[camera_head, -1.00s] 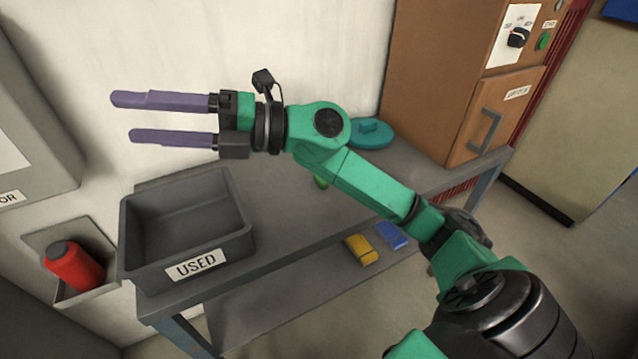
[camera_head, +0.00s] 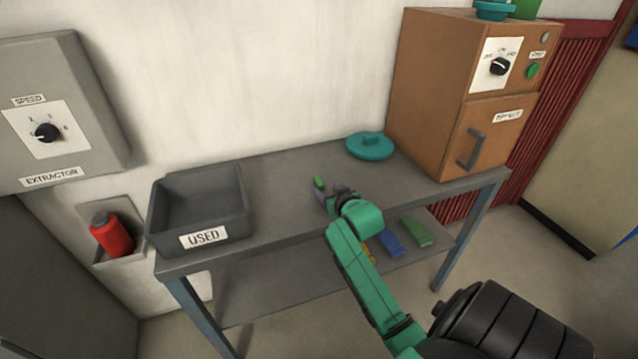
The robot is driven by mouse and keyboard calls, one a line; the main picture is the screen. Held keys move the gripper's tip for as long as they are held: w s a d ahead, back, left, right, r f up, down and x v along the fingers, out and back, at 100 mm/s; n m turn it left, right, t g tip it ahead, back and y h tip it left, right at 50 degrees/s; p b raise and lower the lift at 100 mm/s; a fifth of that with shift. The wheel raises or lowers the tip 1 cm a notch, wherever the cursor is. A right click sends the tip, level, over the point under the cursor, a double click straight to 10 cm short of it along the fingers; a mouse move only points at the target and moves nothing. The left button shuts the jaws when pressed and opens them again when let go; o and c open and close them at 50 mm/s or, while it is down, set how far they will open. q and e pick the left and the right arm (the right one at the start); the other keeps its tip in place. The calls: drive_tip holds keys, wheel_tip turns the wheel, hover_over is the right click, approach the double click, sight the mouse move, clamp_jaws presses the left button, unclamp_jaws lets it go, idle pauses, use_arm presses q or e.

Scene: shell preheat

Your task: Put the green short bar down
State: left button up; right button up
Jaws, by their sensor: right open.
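A small green bar (camera_head: 319,183) is at the grey tabletop, right of the dark bin. My right gripper (camera_head: 320,194) is open, with its purple fingers small and mostly hidden behind its own wrist. The fingertips point at the green bar and are right at its near end; I cannot tell whether they touch it or stand around it. My left gripper is not in view.
A dark bin marked USED (camera_head: 203,238) stands at the table's left end. A teal lid (camera_head: 370,146) lies at the back, beside the brown oven (camera_head: 440,100). Blue (camera_head: 389,239) and green (camera_head: 417,233) blocks are on the lower shelf.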

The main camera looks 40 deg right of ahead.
sight(321, 183)
drive_tip(key=x, duration=0.4)
drive_tip(key=shift+w+r, duration=0.3)
drive_tip(key=shift+r, duration=0.05)
drive_tip(key=shift+w+d+f, duration=0.2)
drive_tip(key=shift+w+f, duration=0.1)
drive_tip(key=shift+w, duration=0.05)
drive_tip(key=shift+s+r, duration=0.1)
drive_tip(key=shift+r, duration=0.05)
drive_tip(key=c, duration=0.4)
clamp_jaws()
